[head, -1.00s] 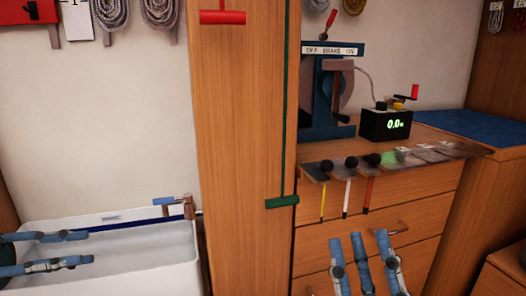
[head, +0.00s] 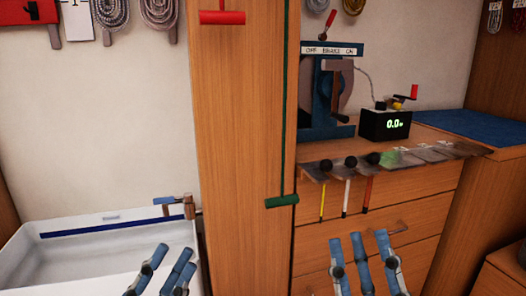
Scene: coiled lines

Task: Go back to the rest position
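My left gripper (head: 174,257) is at the bottom of the head view, in front of the white basin (head: 20,245). Its blue-tipped fingers point up and away, with a gap between them and nothing held. My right gripper (head: 360,238) is at the bottom right, in front of the wooden drawers (head: 425,215). Its fingers are spread, point upward and are empty. The two grippers are well apart, on either side of the wooden post.
A wooden post (head: 235,150) carries a red handle (head: 222,17) and a green handle (head: 282,201). A blue winch (head: 318,100) and a black display box (head: 385,124) stand on the counter. Several ball-topped rods hang at its front edge. Coiled lines (head: 110,14) hang on the wall.

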